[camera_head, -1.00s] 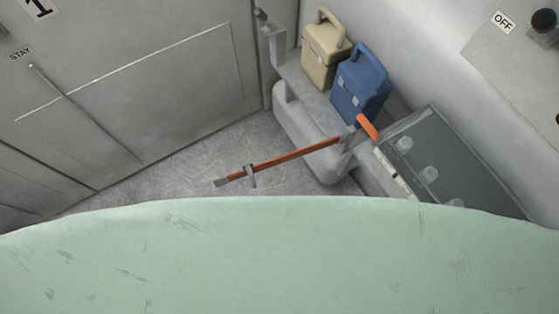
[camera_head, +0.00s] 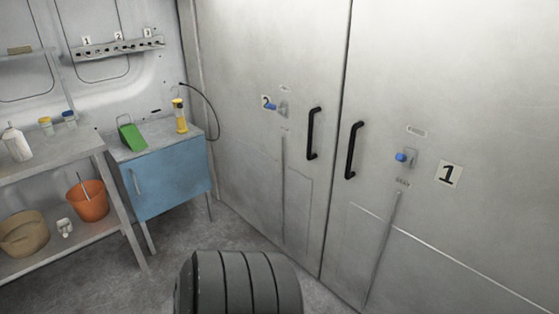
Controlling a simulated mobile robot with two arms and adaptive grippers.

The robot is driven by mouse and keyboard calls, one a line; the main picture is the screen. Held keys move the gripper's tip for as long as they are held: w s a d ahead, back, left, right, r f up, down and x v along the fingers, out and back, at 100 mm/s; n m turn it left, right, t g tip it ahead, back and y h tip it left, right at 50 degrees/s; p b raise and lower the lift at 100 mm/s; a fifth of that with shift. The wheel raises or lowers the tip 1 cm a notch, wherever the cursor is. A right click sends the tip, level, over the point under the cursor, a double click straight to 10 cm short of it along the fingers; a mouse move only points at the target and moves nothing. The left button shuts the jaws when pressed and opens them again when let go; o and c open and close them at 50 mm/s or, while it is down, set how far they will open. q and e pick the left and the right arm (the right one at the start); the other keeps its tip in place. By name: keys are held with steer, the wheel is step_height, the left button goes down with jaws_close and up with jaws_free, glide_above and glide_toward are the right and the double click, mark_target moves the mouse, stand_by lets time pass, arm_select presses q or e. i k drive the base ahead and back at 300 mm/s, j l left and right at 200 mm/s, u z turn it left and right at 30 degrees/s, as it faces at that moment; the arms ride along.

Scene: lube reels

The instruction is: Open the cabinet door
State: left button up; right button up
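Two tall pale metal doors fill the right half of the head view, both shut, with a dark seam between them. The left door (camera_head: 240,60) bears a 2 label and a black bar handle (camera_head: 313,134). The right door (camera_head: 460,90) bears a 1 label and a black bar handle (camera_head: 353,150). Each has a small blue knob, one on the left door (camera_head: 272,107) and one on the right door (camera_head: 401,157). A small blue cabinet (camera_head: 170,182) on legs stands left of them, its front closed, with a light handle (camera_head: 137,182). Neither gripper is in view.
A green object (camera_head: 131,134) and a yellow bottle (camera_head: 180,117) stand on the blue cabinet. A shelf table (camera_head: 60,155) at left holds containers and an orange bucket (camera_head: 87,203). A dark ribbed shape at the bottom middle hides some floor; I cannot tell what it is.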

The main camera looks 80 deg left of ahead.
mark_target(156, 183)
steer(key=u, duration=3.25)
steer(key=i+j, duration=0.45)
steer(key=i, duration=0.3)
